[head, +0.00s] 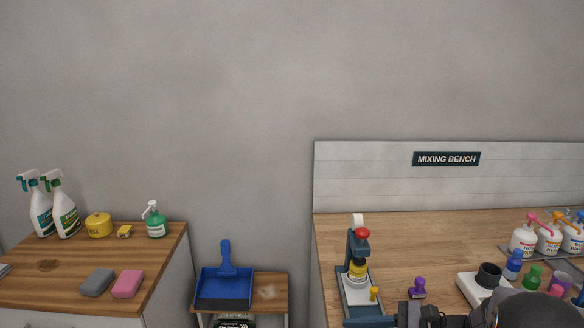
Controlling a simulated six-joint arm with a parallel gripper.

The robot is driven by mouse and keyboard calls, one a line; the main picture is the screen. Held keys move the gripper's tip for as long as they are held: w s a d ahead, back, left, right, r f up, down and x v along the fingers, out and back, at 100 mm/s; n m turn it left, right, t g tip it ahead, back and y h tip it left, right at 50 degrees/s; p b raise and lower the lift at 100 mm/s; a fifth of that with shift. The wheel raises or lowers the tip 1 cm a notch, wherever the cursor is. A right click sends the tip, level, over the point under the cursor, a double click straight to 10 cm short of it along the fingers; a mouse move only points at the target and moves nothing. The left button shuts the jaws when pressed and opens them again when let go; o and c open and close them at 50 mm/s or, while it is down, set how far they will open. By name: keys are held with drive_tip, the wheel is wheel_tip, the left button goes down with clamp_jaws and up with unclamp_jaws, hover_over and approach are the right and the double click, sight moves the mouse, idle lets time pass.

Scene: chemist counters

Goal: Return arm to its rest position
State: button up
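Dark parts of my arm (540,311) show at the bottom right edge, in front of the mixing bench (440,235). A smaller dark part at the lower edge, just right of the press-like stand (357,245), looks like my gripper (412,315). Its fingers cannot be made out, and the frame's lower edge cuts it off. I cannot tell whether it is open or shut, or whether it holds anything.
Near the arm are a purple stamp-like piece (418,288), a white device with a black top (486,283), small coloured bottles and pump bottles (524,238). A blue dustpan (224,288) lies on a low stand. The left counter (60,268) holds spray bottles and sponges.

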drive_tip(key=s+a+f+n+g+h+p, duration=0.1)
drive_tip(key=s+a+n+g+h+p, duration=0.1)
drive_tip(key=s+a+n+g, duration=0.45)
drive_tip(key=s+d+n+t+h+p, duration=0.1)
drive_tip(key=s+d+n+h+p, duration=0.3)
drive_tip(key=s+n+h, duration=0.6)
drive_tip(key=s+d+n, duration=0.2)
drive_tip(key=n, duration=0.2)
drive_tip(key=shift+s+d+f, duration=0.2)
drive_tip(key=shift+s+d, duration=0.2)
idle(0.5)
